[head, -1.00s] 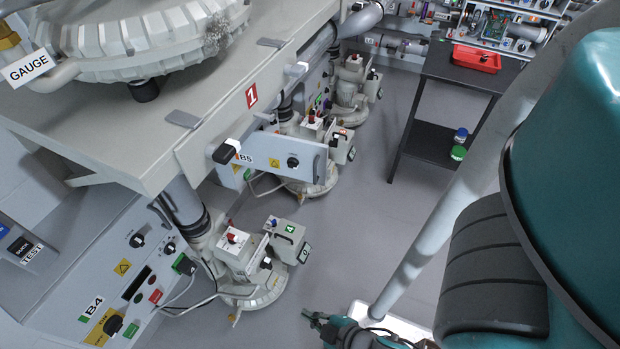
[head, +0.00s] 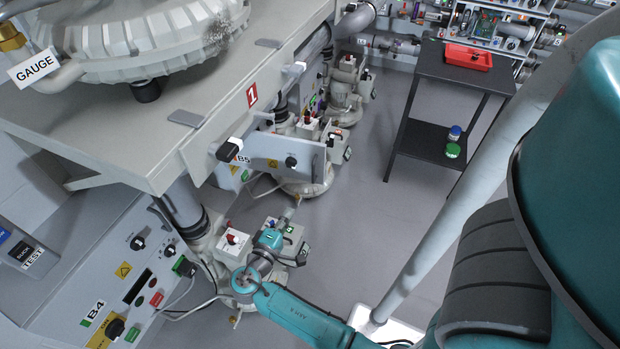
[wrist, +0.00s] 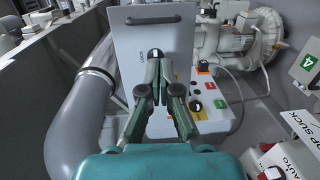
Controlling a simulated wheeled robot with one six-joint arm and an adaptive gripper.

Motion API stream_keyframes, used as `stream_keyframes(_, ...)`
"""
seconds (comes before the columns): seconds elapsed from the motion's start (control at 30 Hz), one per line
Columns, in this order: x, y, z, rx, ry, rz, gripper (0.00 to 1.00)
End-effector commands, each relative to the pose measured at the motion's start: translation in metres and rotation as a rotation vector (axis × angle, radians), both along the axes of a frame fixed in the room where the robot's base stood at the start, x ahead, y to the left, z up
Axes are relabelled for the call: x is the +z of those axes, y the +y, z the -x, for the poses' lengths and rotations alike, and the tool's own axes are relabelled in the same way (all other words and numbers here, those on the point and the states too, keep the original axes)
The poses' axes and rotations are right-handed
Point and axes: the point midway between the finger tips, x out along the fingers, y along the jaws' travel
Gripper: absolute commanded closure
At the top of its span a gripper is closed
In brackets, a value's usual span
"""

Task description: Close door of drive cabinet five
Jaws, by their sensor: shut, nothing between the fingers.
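The door (head: 308,160) of drive cabinet five stands open in the head view, a flat grey panel jutting into the aisle beside the B5 label (head: 243,159). A dark knob (head: 291,161) is on its face. In the wrist view the door (wrist: 130,70) fills the middle, with a LOCK label and its knob partly hidden behind my fingers. The front of the cabinet (wrist: 212,112), with coloured buttons, shows to its right. My gripper (head: 296,206) is shut and empty, in front of the door and apart from it in the head view. It also shows in the wrist view (wrist: 162,68).
A blower (head: 232,245) with a switch box marked 4 stands close beside my gripper. Cabinet B4 (head: 125,290) is at lower left, under the grey bench (head: 110,135). A thick grey pipe (wrist: 75,125) runs left of the door. The floor (head: 350,220) to the right is clear.

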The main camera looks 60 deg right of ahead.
Motion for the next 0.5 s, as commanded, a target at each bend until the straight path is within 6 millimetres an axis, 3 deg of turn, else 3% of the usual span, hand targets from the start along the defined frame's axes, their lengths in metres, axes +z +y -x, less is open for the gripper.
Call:
stream_keyframes(0.1, 0.015, -0.003, -0.006, -0.053, -0.007, 0.046, 1.00)
stream_keyframes(0.27, 0.019, -0.008, -0.007, -0.075, -0.009, 0.062, 1.00)
stream_keyframes(0.5, 0.019, -0.039, -0.006, -0.075, -0.009, 0.060, 1.00)
